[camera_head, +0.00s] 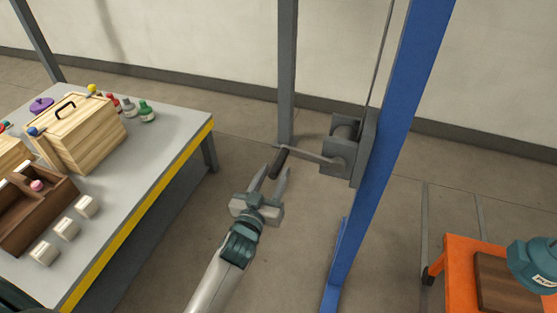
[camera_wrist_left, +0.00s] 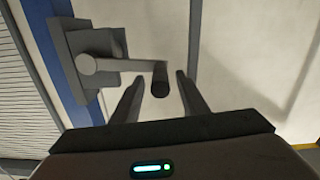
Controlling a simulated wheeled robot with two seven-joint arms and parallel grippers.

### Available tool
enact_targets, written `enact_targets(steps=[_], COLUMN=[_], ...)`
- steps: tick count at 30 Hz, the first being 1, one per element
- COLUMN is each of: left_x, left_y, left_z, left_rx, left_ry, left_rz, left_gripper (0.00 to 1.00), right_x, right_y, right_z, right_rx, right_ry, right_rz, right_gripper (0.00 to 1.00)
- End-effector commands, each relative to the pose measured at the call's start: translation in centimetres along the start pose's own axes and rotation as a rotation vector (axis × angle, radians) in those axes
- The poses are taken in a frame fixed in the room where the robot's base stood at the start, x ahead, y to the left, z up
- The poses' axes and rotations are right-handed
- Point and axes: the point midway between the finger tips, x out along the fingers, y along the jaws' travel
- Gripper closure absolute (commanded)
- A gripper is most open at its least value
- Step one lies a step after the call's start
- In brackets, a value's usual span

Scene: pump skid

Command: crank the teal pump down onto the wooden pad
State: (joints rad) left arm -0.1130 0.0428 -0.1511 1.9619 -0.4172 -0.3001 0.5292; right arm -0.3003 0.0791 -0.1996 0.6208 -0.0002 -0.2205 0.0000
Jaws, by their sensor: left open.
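The teal pump (camera_head: 534,264) shows at the right edge of the head view, partly cut off, over the wooden pad (camera_head: 500,290). I cannot tell whether they touch. A grey winch (camera_head: 350,150) is fixed to the blue post (camera_head: 385,140). Its crank arm (camera_head: 318,157) points left and ends in a dark handle (camera_head: 279,162). My left gripper (camera_head: 271,178) is open, with its fingertips close to the handle. In the left wrist view the handle (camera_wrist_left: 160,82) sits between the open fingers, apart from both. My right gripper is not in view.
The pad lies on an orange cart (camera_head: 455,262) at the right. A grey table (camera_head: 170,145) with a yellow edge stands at the left, bearing a wooden box (camera_head: 80,135), a brown tote (camera_head: 35,210), bottles and pale blocks. Floor between is clear.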

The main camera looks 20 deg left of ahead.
Motion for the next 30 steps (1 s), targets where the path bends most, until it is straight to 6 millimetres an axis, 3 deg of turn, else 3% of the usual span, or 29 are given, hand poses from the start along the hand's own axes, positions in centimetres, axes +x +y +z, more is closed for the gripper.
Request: enact_targets(steps=[3,9,21,26,27,30], left_x=[1.9,3.7,4.2,4.2,4.2,4.2], left_y=[0.0,0.0,0.0,0.0,0.0,0.0], left_z=[-0.3,-0.1,0.0,0.0,0.0,0.0], left_rx=[0.0,0.0,-0.001,-0.001,-0.001,-0.001], left_ry=[0.0,0.0,0.0,0.0,0.0,0.0], left_rz=[-0.001,0.0,-0.001,-0.001,-0.001,-0.001], left_gripper=[0.6,0.6,0.6,0.96,1.0,1.0], right_x=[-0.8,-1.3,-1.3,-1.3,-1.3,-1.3], right_y=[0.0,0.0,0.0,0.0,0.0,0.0], right_z=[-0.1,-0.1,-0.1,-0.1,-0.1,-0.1], right_rx=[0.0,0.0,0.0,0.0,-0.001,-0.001], right_ry=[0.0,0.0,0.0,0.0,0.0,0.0], right_rz=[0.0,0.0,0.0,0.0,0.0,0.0], right_gripper=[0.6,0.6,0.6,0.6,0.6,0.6])
